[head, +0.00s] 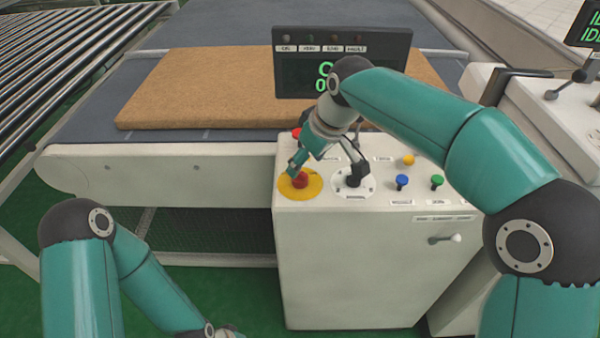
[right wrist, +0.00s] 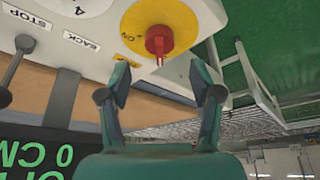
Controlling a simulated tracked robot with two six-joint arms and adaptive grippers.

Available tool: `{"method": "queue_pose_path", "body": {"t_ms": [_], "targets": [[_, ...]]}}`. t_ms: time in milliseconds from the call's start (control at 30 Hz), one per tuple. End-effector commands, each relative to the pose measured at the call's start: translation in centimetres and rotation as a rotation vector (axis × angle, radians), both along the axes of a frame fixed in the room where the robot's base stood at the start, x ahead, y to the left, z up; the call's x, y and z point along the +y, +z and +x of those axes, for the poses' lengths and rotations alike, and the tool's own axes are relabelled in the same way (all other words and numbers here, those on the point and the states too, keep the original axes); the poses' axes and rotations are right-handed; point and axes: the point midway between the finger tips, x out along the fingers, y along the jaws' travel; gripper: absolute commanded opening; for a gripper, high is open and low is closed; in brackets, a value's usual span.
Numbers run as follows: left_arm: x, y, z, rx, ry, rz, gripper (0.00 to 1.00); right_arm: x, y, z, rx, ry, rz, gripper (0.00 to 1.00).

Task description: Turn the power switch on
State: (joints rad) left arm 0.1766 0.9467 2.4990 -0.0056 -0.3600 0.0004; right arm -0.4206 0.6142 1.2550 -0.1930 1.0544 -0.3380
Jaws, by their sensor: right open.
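The power switch is a red rotary knob (head: 300,180) on a yellow round plate (head: 286,188), at the left of the white control console's top. In the right wrist view the red knob (right wrist: 159,40) has a pale pointer, and the yellow plate (right wrist: 185,14) carries an "ON" mark. My right gripper (head: 326,166) is open over the left part of the console. In the right wrist view its fingers (right wrist: 159,82) are spread, with the knob ahead between them and nothing held. Only part of my left arm shows; its gripper is out of the picture.
A black selector knob (head: 353,177) on a white dial stands right of the switch. Blue (head: 402,182), green (head: 437,182) and yellow (head: 408,160) controls are further right. A dark display (head: 395,75) rises behind. A brown mattress (head: 200,85) lies on the conveyor.

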Motion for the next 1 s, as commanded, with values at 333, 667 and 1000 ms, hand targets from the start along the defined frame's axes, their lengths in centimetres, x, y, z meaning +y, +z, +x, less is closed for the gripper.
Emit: {"method": "queue_pose_path", "body": {"t_ms": [333, 667, 1000], "targets": [[0.0, 0.0, 0.0, 0.000, 0.000, 0.000, 0.40, 1.3, -4.6, 1.4, 0.001, -0.001, 0.000, 0.64], [0.0, 0.0, 0.0, 0.000, 0.000, 0.000, 0.40, 1.5, -5.1, 1.5, -0.001, 0.000, 0.001, 0.64], [0.0, 0.0, 0.0, 0.000, 0.000, 0.000, 0.40, 1.5, -5.1, 1.5, -0.002, 0.001, 0.000, 0.16]]}}
